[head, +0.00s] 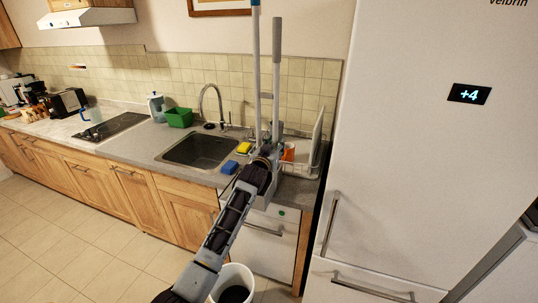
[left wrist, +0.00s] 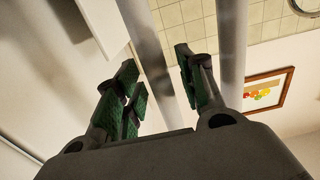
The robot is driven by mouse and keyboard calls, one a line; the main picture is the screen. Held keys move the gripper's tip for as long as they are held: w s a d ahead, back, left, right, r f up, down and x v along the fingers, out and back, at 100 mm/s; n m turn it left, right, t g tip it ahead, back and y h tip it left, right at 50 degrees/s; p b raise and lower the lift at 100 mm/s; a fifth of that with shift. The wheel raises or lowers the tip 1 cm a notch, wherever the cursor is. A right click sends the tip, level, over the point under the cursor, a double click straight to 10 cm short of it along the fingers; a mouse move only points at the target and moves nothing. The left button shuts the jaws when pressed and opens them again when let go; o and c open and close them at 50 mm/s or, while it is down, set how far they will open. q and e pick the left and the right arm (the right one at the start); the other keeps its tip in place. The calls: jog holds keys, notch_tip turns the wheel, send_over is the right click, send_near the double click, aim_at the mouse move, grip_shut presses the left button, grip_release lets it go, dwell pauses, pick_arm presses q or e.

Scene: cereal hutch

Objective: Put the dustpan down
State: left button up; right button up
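Two long upright poles rise by my left gripper (head: 264,160) in the head view: a grey pole (head: 277,70) and a thinner pole with a blue top (head: 256,70). I cannot tell for sure which one is the dustpan's handle. A grey boxy part (head: 268,198) shows below the gripper and may be the dustpan's pan; my arm partly hides it. In the left wrist view, my left gripper (left wrist: 160,88) has its green-padded fingers apart. One pole (left wrist: 148,45) shows in the gap between them, and another pole (left wrist: 232,45) runs behind the right finger. My right gripper is out of view.
A counter with a sink (head: 200,150), blue sponge (head: 229,167), yellow sponge (head: 243,148) and dish rack (head: 313,155) lies behind the gripper. A tall white fridge (head: 400,160) stands right. A white bin (head: 236,273) is on the floor. The tiled floor at left is clear.

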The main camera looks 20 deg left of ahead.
pick_arm(q)
jog(key=s+b, duration=0.1)
jog(key=s, duration=1)
jog(key=shift+s+a+b, duration=0.25)
jog(key=shift+s+b, duration=0.15)
dwell(0.4)
